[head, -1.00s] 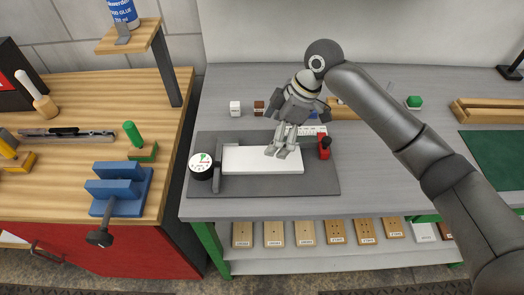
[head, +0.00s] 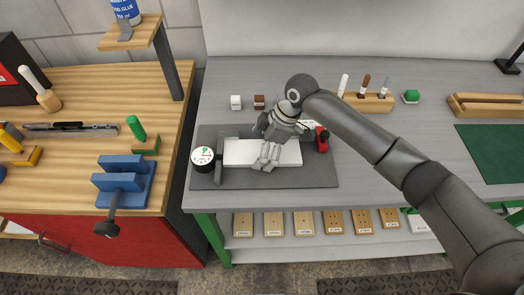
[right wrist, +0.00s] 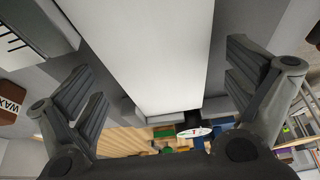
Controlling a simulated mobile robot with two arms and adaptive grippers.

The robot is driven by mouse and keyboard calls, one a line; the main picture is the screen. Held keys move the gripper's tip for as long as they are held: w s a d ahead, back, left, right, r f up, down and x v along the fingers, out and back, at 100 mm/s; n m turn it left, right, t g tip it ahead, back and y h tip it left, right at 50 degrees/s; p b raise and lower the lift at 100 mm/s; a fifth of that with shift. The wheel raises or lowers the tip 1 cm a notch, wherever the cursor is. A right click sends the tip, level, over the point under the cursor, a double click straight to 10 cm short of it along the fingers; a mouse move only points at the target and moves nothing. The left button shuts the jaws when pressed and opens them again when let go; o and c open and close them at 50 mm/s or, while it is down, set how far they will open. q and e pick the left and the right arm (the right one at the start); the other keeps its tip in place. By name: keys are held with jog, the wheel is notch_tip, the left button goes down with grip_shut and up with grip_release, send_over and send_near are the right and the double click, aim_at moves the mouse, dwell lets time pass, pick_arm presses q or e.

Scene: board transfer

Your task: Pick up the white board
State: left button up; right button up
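The white board (head: 237,152) lies flat on a dark grey fixture plate (head: 261,179), between a round dial gauge (head: 203,155) at its left and a red clamp (head: 322,140) at its right. My right gripper (head: 267,157) points down over the middle of the board and hides part of it. In the right wrist view, the board (right wrist: 155,50) runs between the two spread fingers of my right gripper (right wrist: 162,80), with a gap on each side. The gripper is open and holds nothing. My left gripper is not in view.
A white block (head: 236,102) and a brown block (head: 259,102) stand behind the plate. A wooden holder (head: 368,103) with several markers stands at the back. A blue vise (head: 124,181) is on the wooden bench at left. The grey bench front right of the plate is clear.

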jog(key=c, duration=1.1)
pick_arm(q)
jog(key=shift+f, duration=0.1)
pick_arm(e)
jog(key=shift+r, duration=0.15)
jog(key=shift+w+r+b, duration=0.1)
jog(key=shift+r+b, duration=0.35)
jog(key=shift+r, duration=0.1)
pick_arm(q)
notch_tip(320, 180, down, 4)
jog(key=b, duration=0.3)
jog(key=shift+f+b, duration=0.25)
jog(key=shift+b, duration=0.15)
pick_arm(e)
jog(key=s+a+r, duration=0.2)
jog(key=s+r, duration=0.2)
jog(key=s+a+r, duration=0.2)
jog(key=s+r, duration=0.1)
jog(key=s, duration=0.1)
jog(key=s+a+r, duration=0.2)
jog(key=s+r, duration=0.2)
jog(key=shift+s+a+r, duration=0.2)
jog(key=shift+s+r, duration=0.15)
